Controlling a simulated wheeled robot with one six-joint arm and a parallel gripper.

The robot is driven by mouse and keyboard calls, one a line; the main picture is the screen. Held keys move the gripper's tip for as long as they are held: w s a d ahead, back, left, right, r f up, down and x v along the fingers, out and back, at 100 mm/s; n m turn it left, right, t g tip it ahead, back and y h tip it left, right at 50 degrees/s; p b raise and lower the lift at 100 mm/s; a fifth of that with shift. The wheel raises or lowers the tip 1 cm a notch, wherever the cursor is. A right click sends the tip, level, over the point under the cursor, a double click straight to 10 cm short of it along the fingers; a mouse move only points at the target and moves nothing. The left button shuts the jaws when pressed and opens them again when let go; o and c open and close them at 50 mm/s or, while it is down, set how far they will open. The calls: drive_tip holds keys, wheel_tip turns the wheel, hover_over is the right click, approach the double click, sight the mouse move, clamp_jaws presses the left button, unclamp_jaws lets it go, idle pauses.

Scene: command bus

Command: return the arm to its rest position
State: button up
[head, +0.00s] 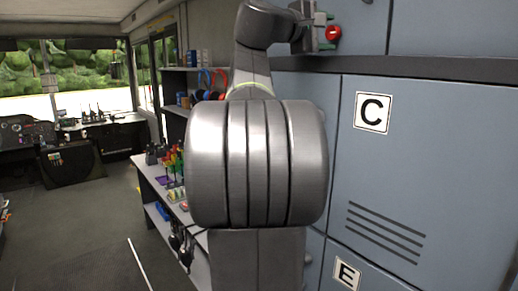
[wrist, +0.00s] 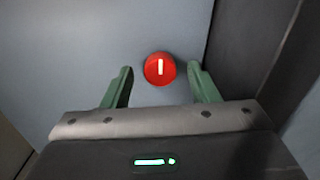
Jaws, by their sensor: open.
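My gripper (wrist: 160,88) is open, with its two green fingers apart and nothing between them in the wrist view. A red round knob with a white bar (wrist: 160,68) shows just beyond the fingertips, on a blue-grey panel. In the head view my arm rises through the middle and bends right at the top. There my gripper (head: 326,32) is close to the red knob (head: 333,33) on the upper locker front. The head view does not show whether the fingers touch the knob.
Blue-grey lockers marked C (head: 373,113) and E (head: 346,274) fill the right side. A shelf (head: 178,112) and a low bench with small coloured items (head: 150,178) stand behind my arm. A console desk (head: 70,165) is at the far left. The floor (head: 70,235) at left is clear.

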drive_tip(key=n+p, duration=0.2)
drive_tip(key=n, duration=0.4)
drive_tip(key=shift+r+p, duration=0.1)
drive_tip(key=shift+p, duration=0.25)
drive_tip(key=b+v, duration=0.2)
drive_tip(key=v, duration=0.5)
drive_tip(key=shift+s+a, duration=0.2)
drive_tip(key=shift+a, duration=0.15)
drive_tip(key=shift+s, duration=0.1)
